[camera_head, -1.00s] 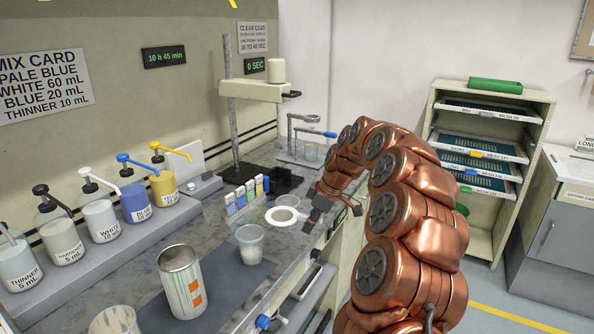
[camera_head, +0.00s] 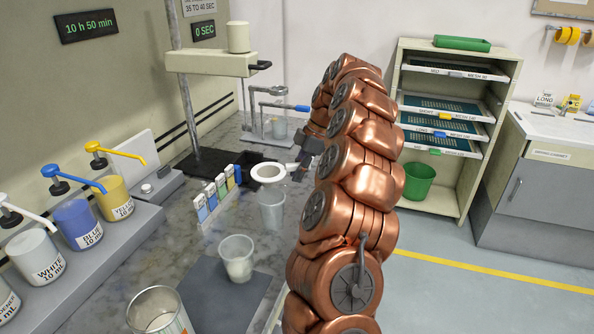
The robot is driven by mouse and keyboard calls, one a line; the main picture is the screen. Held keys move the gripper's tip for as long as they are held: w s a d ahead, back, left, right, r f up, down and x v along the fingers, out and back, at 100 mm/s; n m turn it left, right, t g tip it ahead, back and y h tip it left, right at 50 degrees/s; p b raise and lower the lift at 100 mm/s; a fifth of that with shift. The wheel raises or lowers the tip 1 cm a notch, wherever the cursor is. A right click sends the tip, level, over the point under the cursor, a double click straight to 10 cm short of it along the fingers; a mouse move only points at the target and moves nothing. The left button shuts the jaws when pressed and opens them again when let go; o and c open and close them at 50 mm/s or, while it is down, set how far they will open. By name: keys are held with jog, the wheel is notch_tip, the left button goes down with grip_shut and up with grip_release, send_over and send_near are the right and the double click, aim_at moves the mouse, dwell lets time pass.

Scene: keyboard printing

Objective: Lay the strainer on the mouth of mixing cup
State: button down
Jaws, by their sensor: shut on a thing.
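The strainer (camera_head: 268,172), a white ring with an open middle, is held level at the tip of my gripper (camera_head: 296,168). My gripper is shut on its right edge; the arm hides part of the fingers. I cannot tell for certain which is the mixing cup.
An open can (camera_head: 158,308) stands at the front left. Pump bottles, including a blue one (camera_head: 78,222), line the left ledge. Several small colored packs (camera_head: 212,198) and a black stand base (camera_head: 225,165) lie left of the strainer. A drying rack (camera_head: 458,110) stands at the right.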

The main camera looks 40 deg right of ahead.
jog(key=shift+d+f, duration=0.1)
jog(key=shift+s+f+b, duration=0.15)
jog(key=shift+f+b, duration=1.8)
jog(key=shift+f, duration=0.5)
jog(key=shift+b, duration=0.55)
jog(key=shift+f+b, duration=0.35)
jog(key=shift+b, duration=0.3)
jog(key=shift+f, duration=0.4)
jog(key=shift+f+b, duration=0.7)
jog(key=c, duration=1.1)
grip_release()
jog(key=shift+o, duration=0.2)
